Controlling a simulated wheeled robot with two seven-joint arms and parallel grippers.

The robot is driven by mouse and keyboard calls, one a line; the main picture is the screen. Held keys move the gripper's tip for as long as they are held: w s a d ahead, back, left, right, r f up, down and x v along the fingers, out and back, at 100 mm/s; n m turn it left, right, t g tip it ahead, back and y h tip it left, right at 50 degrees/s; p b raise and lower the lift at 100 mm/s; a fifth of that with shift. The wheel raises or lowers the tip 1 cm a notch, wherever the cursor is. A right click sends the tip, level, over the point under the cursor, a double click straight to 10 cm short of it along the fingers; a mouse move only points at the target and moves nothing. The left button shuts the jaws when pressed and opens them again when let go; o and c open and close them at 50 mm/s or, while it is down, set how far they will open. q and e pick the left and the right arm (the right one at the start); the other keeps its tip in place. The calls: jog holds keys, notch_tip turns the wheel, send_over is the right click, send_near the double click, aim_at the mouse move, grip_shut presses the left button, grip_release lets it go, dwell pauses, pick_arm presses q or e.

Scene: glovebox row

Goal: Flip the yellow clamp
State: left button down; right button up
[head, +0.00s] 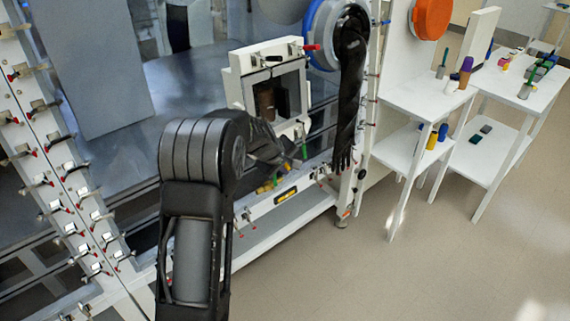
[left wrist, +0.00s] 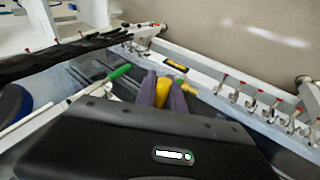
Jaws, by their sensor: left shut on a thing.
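The yellow clamp shows in the left wrist view as a yellow handle (left wrist: 162,92) between the two dark fingers of my left gripper (left wrist: 163,94). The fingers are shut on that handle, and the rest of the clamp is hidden. In the head view, my left arm comes up from below and its gripper (head: 276,158) reaches to the glovebox's lower front edge. Small yellow and green parts show just below it there, too small to tell apart. My right gripper is in neither view.
A green-tipped clamp (left wrist: 120,72) lies close left of the fingers in the left wrist view. A black and yellow label (head: 286,195) is on the lower rail. A small framed door (head: 240,85) and black glove (head: 349,90) are nearby. White tables (head: 415,95) stand right; the floor between is clear.

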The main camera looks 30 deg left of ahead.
pick_arm(q)
jog(key=shift+d+r+h, duration=0.15)
jog(key=shift+r+h, duration=0.1)
jog(key=shift+h, duration=0.35)
jog(key=c, duration=1.4)
grip_release()
jog(key=shift+c, duration=0.2)
jog(key=v, duration=0.7)
jog(key=shift+r, duration=0.4)
